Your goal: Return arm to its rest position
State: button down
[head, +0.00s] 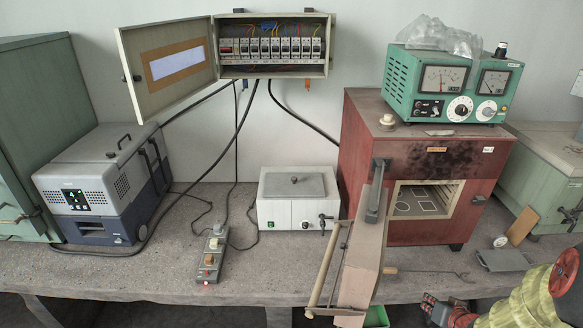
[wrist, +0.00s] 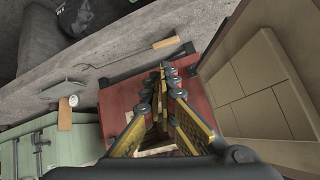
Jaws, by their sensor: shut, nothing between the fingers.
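My gripper (head: 434,306) is at the lower right of the head view, in front of the bench edge, with part of my arm behind it. In the wrist view my gripper (wrist: 168,72) has its yellow fingers together with nothing between them. The furnace door (head: 362,254) is swung open toward the camera. Its tan panelled face (wrist: 258,98) fills the right of the wrist view. My gripper appears apart from the door in the head view.
A green box (head: 548,170) stands at right. A green meter unit (head: 450,85) sits on the furnace.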

jog(key=s+a+r+n+g+h+b, duration=0.1)
jog(key=a+r, duration=0.2)
jog(key=r, duration=0.4)
jog(key=s+a+r+n+g+h+b, duration=0.15)
jog(key=a+r, duration=0.25)
jog(key=r, duration=0.4)
jog(key=s+a+r+n+y, duration=0.1)
jog(key=s+a+r+y, duration=0.1)
jog(key=s+a, duration=0.5)
jog(key=s+a+r+n+g+y+b, duration=0.1)
jog(key=s+a+r, duration=0.3)
jog(key=s+a, duration=0.4)
jog(key=a, duration=0.3)
jog(key=shift+a+y, duration=0.15)
jog(key=shift+y, duration=0.2)
